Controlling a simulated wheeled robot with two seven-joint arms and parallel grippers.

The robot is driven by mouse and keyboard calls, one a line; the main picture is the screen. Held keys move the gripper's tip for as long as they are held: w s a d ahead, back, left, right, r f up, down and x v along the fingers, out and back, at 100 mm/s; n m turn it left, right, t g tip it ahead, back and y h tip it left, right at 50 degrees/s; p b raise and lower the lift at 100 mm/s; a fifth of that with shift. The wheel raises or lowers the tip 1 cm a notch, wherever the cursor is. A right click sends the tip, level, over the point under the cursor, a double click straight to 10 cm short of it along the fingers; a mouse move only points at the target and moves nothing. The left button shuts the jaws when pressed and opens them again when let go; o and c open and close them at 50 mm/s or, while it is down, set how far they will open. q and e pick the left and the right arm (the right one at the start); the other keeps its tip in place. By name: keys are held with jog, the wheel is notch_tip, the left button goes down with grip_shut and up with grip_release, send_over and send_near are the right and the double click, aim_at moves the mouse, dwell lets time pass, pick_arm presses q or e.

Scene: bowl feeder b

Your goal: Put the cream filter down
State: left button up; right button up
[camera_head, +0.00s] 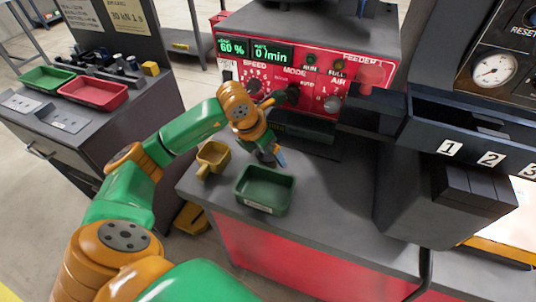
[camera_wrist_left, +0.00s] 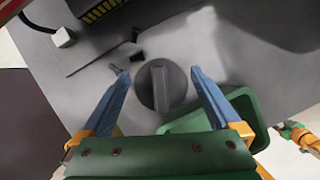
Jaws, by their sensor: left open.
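No cream-coloured filter can be made out in either view. My left gripper (camera_head: 278,157) is open, low over the grey bench beside the green bin. In the left wrist view its blue fingers (camera_wrist_left: 163,85) stand apart on either side of a dark grey round knob-like piece (camera_wrist_left: 162,72) with a raised bar across it. My right gripper does not show.
The dark green bin (camera_head: 265,207) stands at the bench's front, and a tan scoop-like container (camera_head: 208,163) is left of it. The red feeder panel (camera_head: 318,72) rises behind. A dark box (camera_head: 420,205) stands to the right. Small dark bits (camera_wrist_left: 137,56) lie near the knob-like piece.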

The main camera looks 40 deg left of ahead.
pick_arm(q)
jog(key=shift+s+r, duration=0.1)
jog(key=shift+s, duration=0.05)
jog(key=c, duration=1.5)
